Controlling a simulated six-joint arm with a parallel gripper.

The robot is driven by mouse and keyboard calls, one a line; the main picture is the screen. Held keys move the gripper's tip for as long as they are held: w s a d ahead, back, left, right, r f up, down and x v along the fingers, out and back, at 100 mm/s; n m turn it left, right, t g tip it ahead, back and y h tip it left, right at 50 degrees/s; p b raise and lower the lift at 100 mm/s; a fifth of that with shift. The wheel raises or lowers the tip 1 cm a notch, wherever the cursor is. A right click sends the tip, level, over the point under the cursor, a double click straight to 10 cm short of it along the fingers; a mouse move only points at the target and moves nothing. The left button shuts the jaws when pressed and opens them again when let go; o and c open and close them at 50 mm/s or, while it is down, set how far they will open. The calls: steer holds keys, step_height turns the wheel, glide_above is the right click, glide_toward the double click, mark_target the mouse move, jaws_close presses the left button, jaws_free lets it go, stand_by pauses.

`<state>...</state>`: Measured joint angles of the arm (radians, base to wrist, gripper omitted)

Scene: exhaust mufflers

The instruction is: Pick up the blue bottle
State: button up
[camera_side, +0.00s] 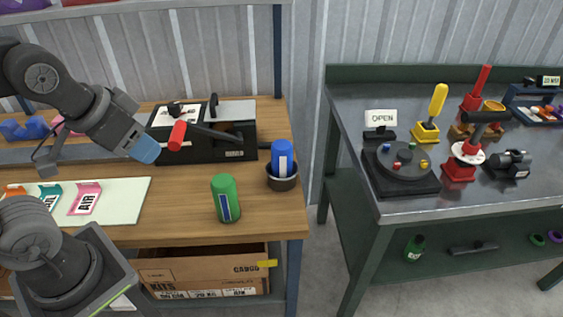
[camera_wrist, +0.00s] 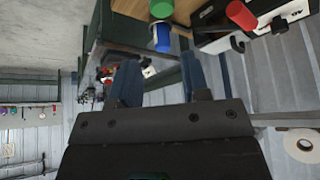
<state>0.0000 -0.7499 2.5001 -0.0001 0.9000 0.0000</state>
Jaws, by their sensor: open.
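The blue bottle (camera_side: 283,155) stands upright in a small dark round dish (camera_side: 284,184) near the right end of the wooden bench. A green can (camera_side: 225,198) stands on the bench to its left and nearer the camera. My gripper (camera_side: 147,150) is over the left part of the bench, well left of the blue bottle and apart from it. In the wrist view my gripper (camera_wrist: 159,85) has its two blue fingers spread with nothing between them. There the blue bottle (camera_wrist: 162,40) shows beyond the fingers, with the green can (camera_wrist: 161,8) above it.
A black machine (camera_side: 205,140) with a red-handled lever (camera_side: 178,134) stands behind, between my gripper and the bottle. A pale mat (camera_side: 125,198) with coloured AIR cards lies at left. A separate metal table (camera_side: 430,205) with several tools is at right. Bare wood surrounds the can.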

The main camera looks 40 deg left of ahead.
steer(key=shift+o, duration=0.3)
steer(key=o, duration=0.8)
steer(key=shift+o, duration=0.2)
